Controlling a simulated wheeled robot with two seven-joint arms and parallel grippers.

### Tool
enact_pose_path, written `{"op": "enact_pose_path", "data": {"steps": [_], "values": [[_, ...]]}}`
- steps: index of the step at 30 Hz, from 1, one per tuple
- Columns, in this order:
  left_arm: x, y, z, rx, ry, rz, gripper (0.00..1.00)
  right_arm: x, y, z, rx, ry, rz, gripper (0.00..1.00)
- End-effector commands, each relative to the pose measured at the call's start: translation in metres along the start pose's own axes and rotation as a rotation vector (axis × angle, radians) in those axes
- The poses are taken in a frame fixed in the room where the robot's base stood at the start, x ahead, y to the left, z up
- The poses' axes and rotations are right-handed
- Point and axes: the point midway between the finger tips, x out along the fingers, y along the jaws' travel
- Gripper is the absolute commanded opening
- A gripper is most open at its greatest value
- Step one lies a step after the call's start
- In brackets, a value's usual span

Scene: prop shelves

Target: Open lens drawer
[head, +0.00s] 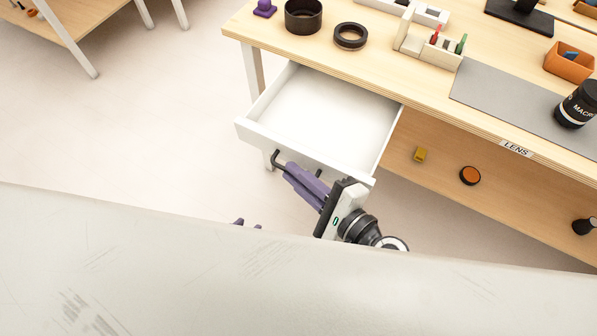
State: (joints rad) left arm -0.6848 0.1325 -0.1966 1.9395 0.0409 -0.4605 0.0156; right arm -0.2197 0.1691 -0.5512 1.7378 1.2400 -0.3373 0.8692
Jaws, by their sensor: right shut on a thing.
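The white drawer (322,112) stands pulled out from under the left part of the wooden table, and its inside is empty. Its front (300,150) carries a dark bar handle (277,158). My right gripper (284,166) has its purple fingers shut on this handle, in front of the drawer. Part of the handle is hidden by the fingers. A "LENS" label (516,147) is on the table's front edge, right of the drawer. My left gripper (247,224) shows only two purple fingertips, apart from each other, below the drawer; the rest is hidden.
The tabletop (385,75) holds a dark cylinder (303,16), a dark ring (350,36), a pale holder (430,47), a grey mat (510,95) and a black lens (577,104). A lower shelf (440,175) holds small items. Floor left of the drawer is clear.

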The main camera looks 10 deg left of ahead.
Motion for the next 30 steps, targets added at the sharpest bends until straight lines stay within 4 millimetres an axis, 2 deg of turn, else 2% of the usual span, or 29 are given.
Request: {"op": "enact_pose_path", "data": {"steps": [1, 4, 15, 19, 27, 30], "values": [[0.000, 0.000, 0.001, 0.000, -0.002, 0.001, 0.27, -0.001, -0.001, -0.002, -0.001, 0.004, -0.001, 0.09], [0.000, 0.001, 0.002, 0.000, -0.003, 0.002, 0.27, 0.000, -0.001, -0.002, -0.001, 0.003, -0.001, 0.26], [0.000, 0.003, 0.002, 0.001, -0.005, 0.005, 0.27, -0.005, 0.000, -0.001, 0.000, 0.001, 0.000, 0.27], [0.001, 0.003, 0.003, 0.001, -0.005, 0.005, 0.27, -0.023, 0.002, -0.002, -0.001, 0.003, 0.003, 0.27], [0.006, 0.003, 0.007, 0.004, -0.006, 0.006, 0.27, -0.076, 0.003, -0.002, -0.002, 0.002, 0.004, 0.27], [0.007, 0.003, 0.009, 0.005, -0.006, 0.006, 0.27, -0.090, 0.003, -0.002, -0.001, 0.003, 0.002, 0.27]]}}
